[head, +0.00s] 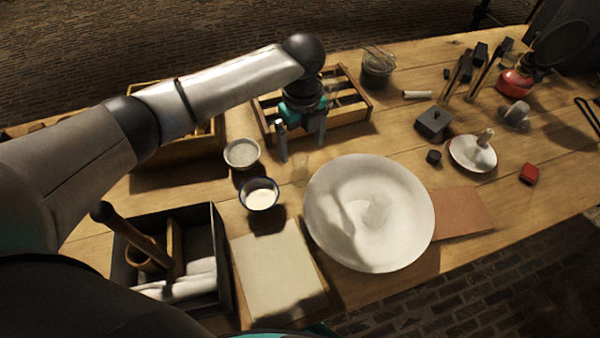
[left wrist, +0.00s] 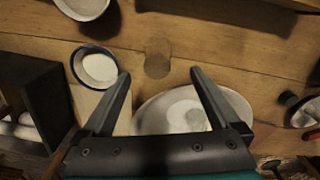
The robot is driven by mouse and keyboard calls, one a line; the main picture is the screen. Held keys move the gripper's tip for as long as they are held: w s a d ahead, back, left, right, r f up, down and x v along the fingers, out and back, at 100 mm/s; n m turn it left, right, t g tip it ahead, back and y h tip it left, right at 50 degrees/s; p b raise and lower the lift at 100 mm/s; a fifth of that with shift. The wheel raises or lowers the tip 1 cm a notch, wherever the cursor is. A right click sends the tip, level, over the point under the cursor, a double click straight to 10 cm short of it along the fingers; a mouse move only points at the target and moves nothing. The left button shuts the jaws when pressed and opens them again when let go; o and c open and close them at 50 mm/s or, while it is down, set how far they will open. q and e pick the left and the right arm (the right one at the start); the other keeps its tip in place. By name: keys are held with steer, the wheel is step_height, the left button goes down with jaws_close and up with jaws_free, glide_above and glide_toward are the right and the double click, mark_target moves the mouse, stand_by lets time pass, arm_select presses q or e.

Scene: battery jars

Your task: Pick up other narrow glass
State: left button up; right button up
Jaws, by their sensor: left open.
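A clear narrow glass (left wrist: 157,57) stands on the wooden table in the left wrist view, seen almost from above. It lies just beyond and between my left fingertips. In the head view it is too faint to make out surely. Another clear glass (head: 377,210) is in the large white bowl (head: 330,240); this bowl also shows in the left wrist view (left wrist: 150,118). My left gripper (head: 303,152) is open and empty, pointing down above the table behind the bowl. My right gripper is not in view.
Two small bowls, one of grey contents (head: 242,153) and one blue-rimmed (head: 260,194), stand left of the gripper. A wooden crate (head: 350,120) is close behind it. A dark box (head: 222,250) and a pale board (head: 277,270) lie in front.

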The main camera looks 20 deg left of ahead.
mark_target(302, 154)
arm_select(q)
step_height(302, 154, down, 3)
steer(key=shift+r, duration=0.15)
steer(key=shift+f+b, duration=0.3)
steer(key=shift+f, duration=0.15)
step_height(302, 154, down, 5)
steer(key=shift+s+a+r+b, duration=0.1)
steer(key=shift+s+b, duration=0.05)
steer(key=shift+b, duration=0.45)
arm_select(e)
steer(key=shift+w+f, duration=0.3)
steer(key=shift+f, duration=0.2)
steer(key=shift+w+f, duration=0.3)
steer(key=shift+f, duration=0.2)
arm_select(q)
steer(key=shift+c, duration=0.3)
jaws_close()
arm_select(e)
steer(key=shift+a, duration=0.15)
